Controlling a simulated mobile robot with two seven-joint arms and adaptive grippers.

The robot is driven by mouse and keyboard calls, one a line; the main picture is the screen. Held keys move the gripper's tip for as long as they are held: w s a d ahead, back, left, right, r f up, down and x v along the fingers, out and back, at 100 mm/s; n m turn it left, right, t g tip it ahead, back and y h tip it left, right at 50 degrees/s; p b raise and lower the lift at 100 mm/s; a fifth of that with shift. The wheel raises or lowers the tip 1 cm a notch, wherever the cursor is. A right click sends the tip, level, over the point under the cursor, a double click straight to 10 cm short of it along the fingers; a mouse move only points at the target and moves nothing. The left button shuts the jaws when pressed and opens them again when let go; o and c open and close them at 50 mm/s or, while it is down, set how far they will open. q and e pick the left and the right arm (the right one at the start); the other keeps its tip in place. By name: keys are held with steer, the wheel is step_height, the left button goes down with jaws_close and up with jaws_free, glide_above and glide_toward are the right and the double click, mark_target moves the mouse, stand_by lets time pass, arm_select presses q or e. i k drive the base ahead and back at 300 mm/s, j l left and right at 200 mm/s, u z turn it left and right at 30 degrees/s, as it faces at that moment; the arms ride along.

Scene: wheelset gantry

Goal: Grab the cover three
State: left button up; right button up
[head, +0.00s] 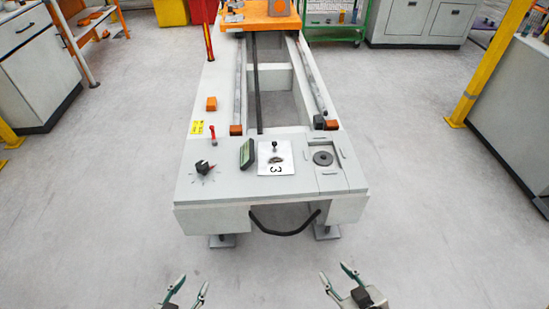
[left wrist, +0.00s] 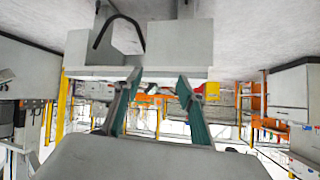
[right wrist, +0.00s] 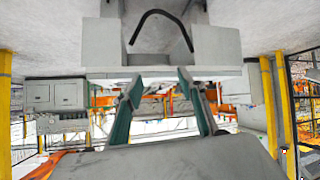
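Cover three is a white square plate (head: 276,160) marked with a "3", lying on the grey top of the gantry's near end. A small dark knob or handle stands near its far edge, and a dark patch is on it. My left gripper (head: 194,281) is open and empty, low in front of the gantry. My right gripper (head: 333,269) is also open and empty, further right. Both are well short of the cover. The wrist views show the open fingers of the left (left wrist: 159,76) and right (right wrist: 160,75) grippers facing the gantry's front; the cover does not show there.
Beside the cover are a dark green display (head: 247,153) on the left and a round dark disc (head: 323,158) in a panel on the right. A black knob (head: 204,167) stands further left. The floor around is clear.

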mark_target(274, 158)
steer(key=i+l+u, duration=0.25)
steer(key=l+u, duration=0.2)
steer(key=l, duration=0.2)
steer(key=i+l+u, duration=0.25)
steer(key=l, duration=0.15)
steer(key=k, duration=0.1)
